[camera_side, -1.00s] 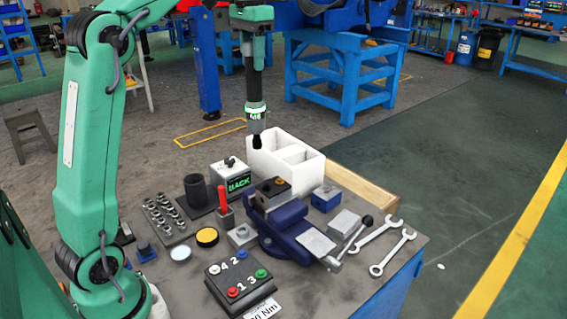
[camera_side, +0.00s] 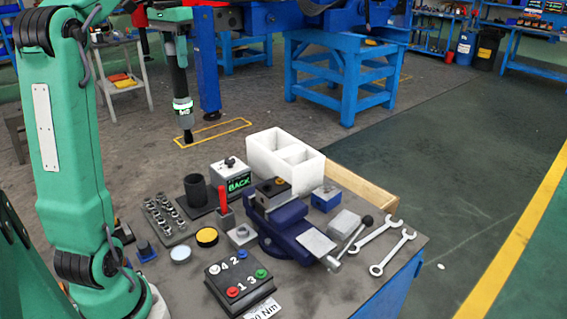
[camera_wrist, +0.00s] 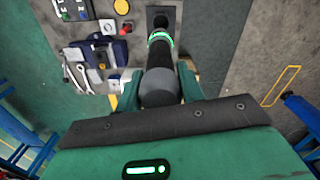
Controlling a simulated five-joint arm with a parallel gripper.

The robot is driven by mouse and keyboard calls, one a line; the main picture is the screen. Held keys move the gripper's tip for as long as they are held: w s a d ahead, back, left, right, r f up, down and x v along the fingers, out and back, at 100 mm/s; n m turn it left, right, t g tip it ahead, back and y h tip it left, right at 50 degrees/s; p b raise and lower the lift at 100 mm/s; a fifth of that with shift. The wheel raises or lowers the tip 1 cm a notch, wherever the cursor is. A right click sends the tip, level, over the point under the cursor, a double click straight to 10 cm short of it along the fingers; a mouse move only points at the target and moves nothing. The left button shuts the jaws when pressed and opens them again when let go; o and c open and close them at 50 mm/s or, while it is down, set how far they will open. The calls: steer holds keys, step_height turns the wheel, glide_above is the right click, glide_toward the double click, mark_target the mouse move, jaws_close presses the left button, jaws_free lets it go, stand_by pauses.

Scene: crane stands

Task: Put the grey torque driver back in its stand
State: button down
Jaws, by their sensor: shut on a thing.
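The torque driver (camera_side: 182,92) is a dark grey and black upright tool with a bright green ring near its lower end and a narrow black tip. My gripper (camera_side: 176,38) is shut on its upper part and holds it in the air. The driver (camera_wrist: 160,82) also fills the middle of the wrist view, between the fingers of my gripper (camera_wrist: 157,88). A dark round open cup (camera_side: 195,191), which looks like the stand, is on the bench. In the side view the driver's tip is above it in the picture, clear of it. A dark plate (camera_wrist: 174,14) shows beyond the tip in the wrist view.
A BACK-labelled grey block (camera_side: 231,178), a socket tray (camera_side: 163,222) and a red-handled tool (camera_side: 223,203) stand close around the cup.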

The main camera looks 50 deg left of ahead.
steer(key=shift+s+a, duration=0.25)
steer(key=shift+s, duration=0.05)
glide_above(185, 134)
steer(key=shift+f, duration=5.3)
steer(key=shift+w+f, duration=0.1)
steer(key=shift+f, duration=4.55)
steer(key=c, duration=0.8)
jaws_free()
steer(key=shift+f, duration=0.15)
